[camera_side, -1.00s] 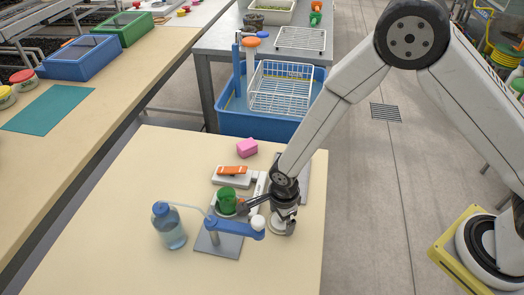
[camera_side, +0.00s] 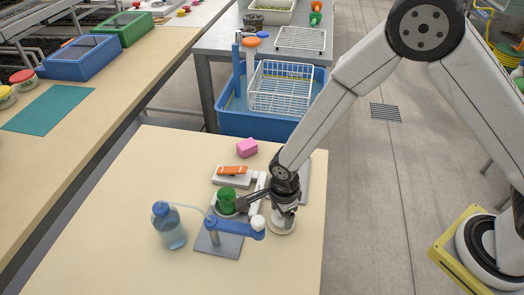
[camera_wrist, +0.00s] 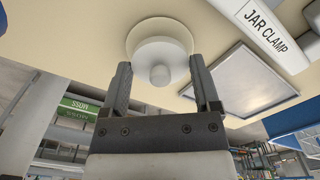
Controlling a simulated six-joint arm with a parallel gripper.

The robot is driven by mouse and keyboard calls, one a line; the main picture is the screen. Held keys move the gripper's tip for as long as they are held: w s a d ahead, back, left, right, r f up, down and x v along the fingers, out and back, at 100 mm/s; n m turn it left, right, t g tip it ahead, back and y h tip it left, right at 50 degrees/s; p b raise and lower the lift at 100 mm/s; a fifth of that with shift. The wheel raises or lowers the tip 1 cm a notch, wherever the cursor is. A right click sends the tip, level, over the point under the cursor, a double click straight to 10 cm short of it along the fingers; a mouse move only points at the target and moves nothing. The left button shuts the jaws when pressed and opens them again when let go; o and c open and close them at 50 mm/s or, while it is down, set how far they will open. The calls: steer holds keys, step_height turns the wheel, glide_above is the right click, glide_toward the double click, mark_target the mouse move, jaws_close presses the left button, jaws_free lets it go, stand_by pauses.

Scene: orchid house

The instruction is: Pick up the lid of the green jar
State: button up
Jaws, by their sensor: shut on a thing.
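My gripper (camera_side: 284,214) is right of the jar, low over the bench, pointing down. In the wrist view my gripper (camera_wrist: 160,66) is shut on a white round lid (camera_wrist: 153,52) with a small round knob, one finger at each side of its rim. A wider pale disc shows behind the lid; I cannot tell whether they touch. In the side view the lid is mostly hidden by my gripper.
A blue post arm with a white knob (camera_side: 257,222) stands close left of my gripper. A strip labelled JAR CLAMP (camera_wrist: 268,28) is near. The bench's front left is clear.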

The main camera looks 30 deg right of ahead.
steer(key=s+d+r, duration=0.5)
steer(key=s+r, duration=0.6)
steer(key=s, duration=0.2)
steer(key=shift+d, duration=0.15)
steer(key=shift+w+r, duration=0.1)
stand_by(0.7)
steer(key=w+a, duration=0.7)
steer(key=w, duration=0.5)
steer(key=w+a+n, duration=0.1)
steer(key=w+a, duration=0.6)
steer(key=w, duration=0.5)
steer(key=shift+a, duration=0.25)
steer(key=shift+f, duration=0.2)
steer(key=shift+f, duration=2.95)
steer(key=shift+f, duration=0.2)
